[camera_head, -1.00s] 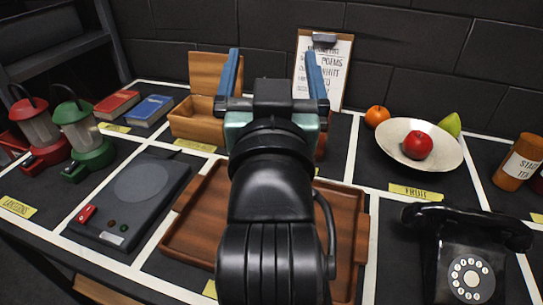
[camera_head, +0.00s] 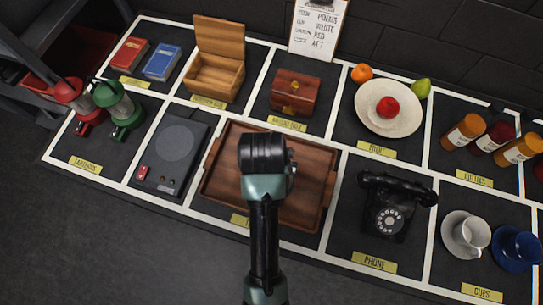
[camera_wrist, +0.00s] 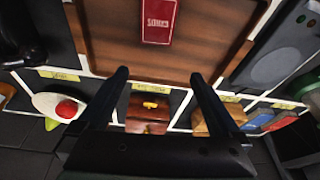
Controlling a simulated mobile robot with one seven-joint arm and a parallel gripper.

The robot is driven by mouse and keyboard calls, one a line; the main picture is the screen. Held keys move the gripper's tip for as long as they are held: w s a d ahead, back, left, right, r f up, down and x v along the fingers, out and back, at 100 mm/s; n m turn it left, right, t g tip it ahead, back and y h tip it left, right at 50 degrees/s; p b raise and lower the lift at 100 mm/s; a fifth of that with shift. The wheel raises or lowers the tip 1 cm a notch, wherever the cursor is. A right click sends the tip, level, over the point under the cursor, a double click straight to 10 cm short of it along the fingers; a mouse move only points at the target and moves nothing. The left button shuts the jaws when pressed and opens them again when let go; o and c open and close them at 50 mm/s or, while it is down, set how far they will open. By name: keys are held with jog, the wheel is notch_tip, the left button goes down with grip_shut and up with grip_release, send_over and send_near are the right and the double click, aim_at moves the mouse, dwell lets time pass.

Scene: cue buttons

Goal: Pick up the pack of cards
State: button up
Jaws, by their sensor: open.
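A red pack of cards (camera_wrist: 159,20) with white lettering lies on the wooden tray (camera_wrist: 100,45) at the top of the wrist view. In the head view the tray (camera_head: 222,165) is in the middle, but my arm covers part of it and the pack does not show there. My gripper (camera_wrist: 158,77) is open and empty in the wrist view, its two dark fingers apart and pointing toward the tray, with the pack beyond the fingertips. In the head view my arm reaches over the tray and its fingers are hidden.
Behind the tray are an open wooden box (camera_head: 216,75) and a small brown chest (camera_head: 296,92). A grey device (camera_head: 172,150) is left of the tray, a black phone (camera_head: 392,205) right. A fruit bowl (camera_head: 370,120), bottles (camera_head: 468,131), cups (camera_head: 468,235) and lanterns (camera_head: 122,108) stand farther out.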

jog(key=shift+g, duration=0.7)
jog(key=f, duration=0.2)
jog(key=s+f+p, duration=0.1)
jog(key=f, duration=0.4)
jog(key=shift+s+a+f+p, duration=0.1)
jog(key=shift+s+f+p, duration=0.15)
jog(key=shift+s+p, duration=0.1)
jog(key=shift+d+f, duration=0.2)
jog(key=shift+f, duration=2.4)
jog(key=c, duration=1.2)
jog(key=shift+c, duration=0.3)
jog(key=shift+w+r, duration=0.1)
jog(key=shift+r, duration=0.05)
